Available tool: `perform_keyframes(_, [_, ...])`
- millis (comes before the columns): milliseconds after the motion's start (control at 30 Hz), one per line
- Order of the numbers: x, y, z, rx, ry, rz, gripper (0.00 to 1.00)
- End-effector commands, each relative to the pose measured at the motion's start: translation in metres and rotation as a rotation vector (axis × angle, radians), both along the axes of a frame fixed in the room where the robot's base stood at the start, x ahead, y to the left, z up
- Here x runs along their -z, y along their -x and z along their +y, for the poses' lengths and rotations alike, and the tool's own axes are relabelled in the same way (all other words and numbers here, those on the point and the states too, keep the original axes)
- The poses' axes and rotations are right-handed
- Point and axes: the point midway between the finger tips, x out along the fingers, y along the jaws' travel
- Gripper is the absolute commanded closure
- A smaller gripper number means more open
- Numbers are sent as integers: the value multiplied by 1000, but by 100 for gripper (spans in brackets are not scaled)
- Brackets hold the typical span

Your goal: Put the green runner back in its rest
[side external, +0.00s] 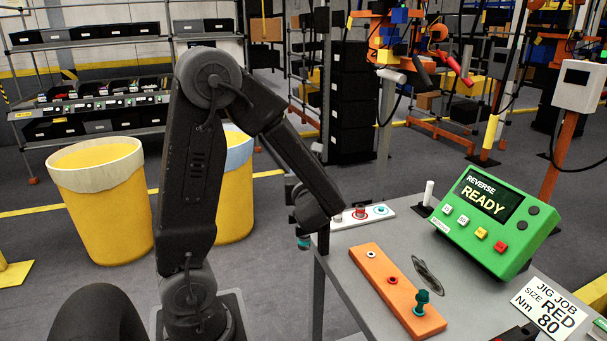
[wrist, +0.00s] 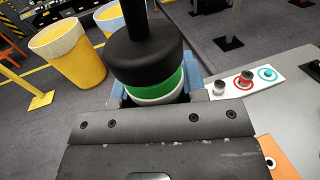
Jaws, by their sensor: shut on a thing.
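My gripper (wrist: 157,88) is shut on a black cylindrical tool with a green band and a white band, the green runner (wrist: 150,60). In the side view my gripper (side external: 297,200) is partly hidden behind my forearm, left of the table's edge; a teal tip (side external: 303,243) shows below it. I cannot tell for certain which thing is the runner's rest; a dark oval fixture (side external: 428,275) lies on the table.
An orange block (side external: 375,275) has grey and red ringed holes and a teal piece (side external: 422,303) standing at its near end. A green box (side external: 495,222) reads "REVERSE READY". A white post (side external: 429,195) stands behind. Yellow bins (side external: 105,205) stand on the floor left.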

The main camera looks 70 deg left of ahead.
Motion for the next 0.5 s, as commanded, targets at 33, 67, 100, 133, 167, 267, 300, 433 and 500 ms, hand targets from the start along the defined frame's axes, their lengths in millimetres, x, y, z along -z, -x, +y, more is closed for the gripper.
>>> perform_keyframes(33, [0, -1, 0, 0, -4, -3, 100])
perform_keyframes(67, [0, -1, 0, 0, -4, -3, 100])
perform_keyframes(100, [1, -1, 0, 0, -4, -3, 100])
perform_keyframes(133, [2, -1, 0, 0, -4, -4, 100])
perform_keyframes(167, [2, -1, 0, 0, -4, -4, 100])
perform_keyframes(267, [4, -1, 0, 0, -4, -4, 100])
perform_keyframes(300, [5, -1, 0, 0, -4, -3, 100])
perform_keyframes(433, [8, -1, 0, -1, -4, -3, 100])
perform_keyframes(500, [8, -1, 0, -1, -5, -5, 58])
